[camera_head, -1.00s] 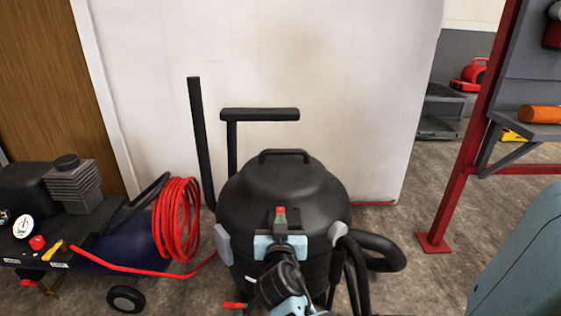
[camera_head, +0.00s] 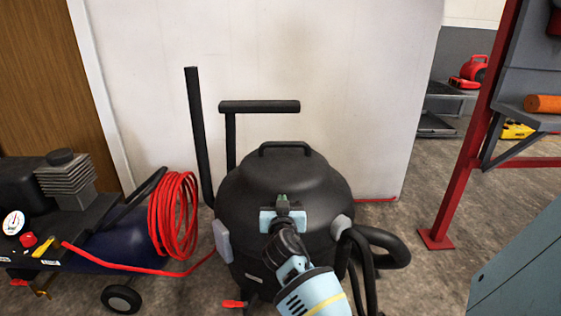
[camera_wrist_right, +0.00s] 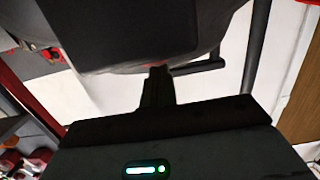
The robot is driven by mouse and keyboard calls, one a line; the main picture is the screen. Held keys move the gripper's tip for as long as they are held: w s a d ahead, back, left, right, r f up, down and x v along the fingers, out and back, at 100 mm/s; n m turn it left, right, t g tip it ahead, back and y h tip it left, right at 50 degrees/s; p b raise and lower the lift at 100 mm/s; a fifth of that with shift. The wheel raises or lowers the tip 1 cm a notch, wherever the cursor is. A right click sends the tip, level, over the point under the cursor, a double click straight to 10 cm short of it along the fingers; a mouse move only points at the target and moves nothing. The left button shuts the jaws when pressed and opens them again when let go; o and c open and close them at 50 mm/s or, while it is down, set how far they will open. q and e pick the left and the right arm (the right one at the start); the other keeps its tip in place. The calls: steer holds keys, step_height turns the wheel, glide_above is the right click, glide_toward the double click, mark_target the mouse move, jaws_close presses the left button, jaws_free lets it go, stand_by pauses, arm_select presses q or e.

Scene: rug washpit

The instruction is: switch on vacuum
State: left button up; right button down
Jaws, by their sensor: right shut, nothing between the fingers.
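The vacuum (camera_head: 290,180) is a large black drum with a domed lid and a top handle, in the middle of the head view. A small switch (camera_head: 282,198) on its upper front shows green, just beyond my right gripper's tip. My right gripper (camera_head: 283,208) is shut and empty, pointing at the switch and touching or nearly touching it; I cannot tell which. In the right wrist view the shut fingers (camera_wrist_right: 158,85) reach toward the dark vacuum body (camera_wrist_right: 125,30). My left gripper is in neither view.
A compressor (camera_head: 70,200) with a coiled red hose (camera_head: 173,217) stands left of the vacuum. The vacuum's black hose (camera_head: 380,250) curls at its right. A white wall (camera_head: 330,80) is behind. A red-framed shelf (camera_head: 465,150) stands right, past open floor.

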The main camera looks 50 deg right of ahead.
steer(key=shift+f, duration=0.15)
steer(key=shift+w+d+g+y+p, duration=0.1)
steer(key=shift+g+y+p, duration=0.25)
steer(key=shift+p, duration=0.75)
steer(key=shift+f, duration=0.25)
steer(key=p+v, duration=0.1)
steer(key=v, duration=0.7)
steer(key=shift+r, duration=0.15)
